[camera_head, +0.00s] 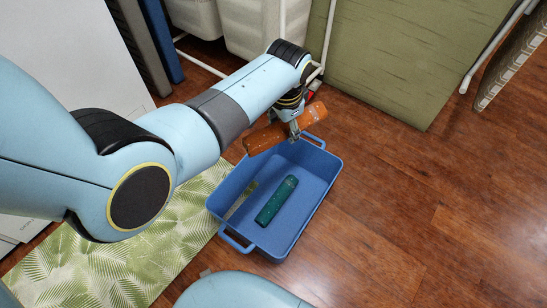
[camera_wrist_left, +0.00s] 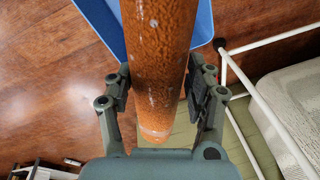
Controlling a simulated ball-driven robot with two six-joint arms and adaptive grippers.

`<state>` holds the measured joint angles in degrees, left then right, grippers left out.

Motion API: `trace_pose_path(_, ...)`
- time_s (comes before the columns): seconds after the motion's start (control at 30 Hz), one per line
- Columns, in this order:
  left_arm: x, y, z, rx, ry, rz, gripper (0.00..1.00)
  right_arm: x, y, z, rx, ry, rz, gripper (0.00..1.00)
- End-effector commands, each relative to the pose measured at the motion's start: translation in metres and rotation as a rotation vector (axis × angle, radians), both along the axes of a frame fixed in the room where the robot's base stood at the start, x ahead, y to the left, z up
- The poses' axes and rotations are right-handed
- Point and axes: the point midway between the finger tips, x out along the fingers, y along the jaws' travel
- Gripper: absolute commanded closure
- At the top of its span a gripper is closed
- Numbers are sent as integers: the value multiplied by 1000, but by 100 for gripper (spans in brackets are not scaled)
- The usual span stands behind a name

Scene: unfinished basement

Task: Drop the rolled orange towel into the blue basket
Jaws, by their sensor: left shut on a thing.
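The rolled orange towel (camera_head: 270,136) is in my left gripper (camera_head: 295,128), held above the far end of the blue basket (camera_head: 322,170). In the left wrist view the towel (camera_wrist_left: 158,60) runs between the two fingers of my left gripper (camera_wrist_left: 160,92), which are closed around it. The blue basket (camera_wrist_left: 105,20) shows partly behind the towel there. A rolled dark green towel (camera_head: 276,200) lies inside the basket on its floor. My right gripper is not in view.
The basket stands on a wooden floor, partly over a leaf-patterned mat (camera_head: 120,260). White bins (camera_head: 250,28) and a white pipe frame (camera_head: 200,62) stand behind, with a large green panel (camera_head: 400,60) at the back right. The floor at right is clear.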

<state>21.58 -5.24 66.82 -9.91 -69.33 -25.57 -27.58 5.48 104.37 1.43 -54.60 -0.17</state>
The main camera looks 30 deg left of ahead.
Motion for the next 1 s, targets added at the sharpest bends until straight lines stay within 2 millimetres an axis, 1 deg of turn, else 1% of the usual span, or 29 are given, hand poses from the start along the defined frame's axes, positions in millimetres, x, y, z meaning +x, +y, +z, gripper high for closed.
trace_pose_path(0.03, -11, 4, -49, 1, 21, 36, 81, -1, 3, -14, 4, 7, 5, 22)
trace_pose_path(0.1, -17, 8, -77, 2, 25, 89, 81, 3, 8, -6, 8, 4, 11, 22)
trace_pose_path(0.2, -25, 13, -109, 3, 30, 151, 81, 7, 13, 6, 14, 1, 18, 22)
trace_pose_path(0.3, -30, 16, -130, 3, 32, 195, 81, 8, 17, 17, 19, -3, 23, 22)
trace_pose_path(0.4, -32, 18, -140, 3, 32, 223, 81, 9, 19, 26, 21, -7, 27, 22)
trace_pose_path(0.47, -33, 19, -143, 3, 30, 233, 81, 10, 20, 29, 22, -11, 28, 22)
trace_pose_path(0.57, -33, 19, -149, 3, 29, 238, 81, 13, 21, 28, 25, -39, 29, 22)
trace_pose_path(0.67, -34, 19, -159, 3, 30, 238, 81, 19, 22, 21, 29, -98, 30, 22)
trace_pose_path(0.8, -36, 19, -182, 3, 35, 236, 81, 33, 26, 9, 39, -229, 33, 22)
trace_pose_path(0.87, -34, 19, -182, 3, 32, 236, 81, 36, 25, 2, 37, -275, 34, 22)
trace_pose_path(1.0, -34, 19, -190, 3, 31, 236, 81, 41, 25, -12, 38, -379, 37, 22)
